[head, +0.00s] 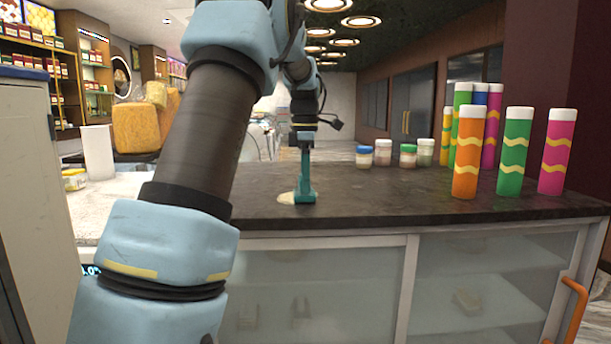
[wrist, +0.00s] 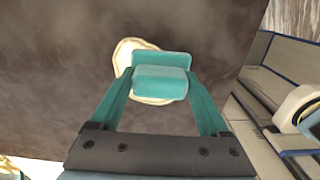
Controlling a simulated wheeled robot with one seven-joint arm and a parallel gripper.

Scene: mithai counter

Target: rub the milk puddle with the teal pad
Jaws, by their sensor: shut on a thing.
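The milk puddle (head: 285,199) is a pale cream patch on the dark countertop (head: 400,192), near its front edge. In the wrist view the puddle (wrist: 125,52) shows to the left of and below the teal pad (wrist: 160,82), which covers part of it. My gripper (head: 305,185) points down and its teal fingers are shut on the pad. In the wrist view my gripper (wrist: 160,90) has a finger on each side of the pad. In the head view the pad is hard to tell from the fingers. Whether the pad touches the counter is unclear.
Tall coloured tubes with white caps, such as the orange one (head: 467,152), stand at the right of the counter. Several small jars (head: 383,153) stand behind my gripper. A glass-fronted cabinet (head: 320,290) lies below. The counter between gripper and tubes is clear.

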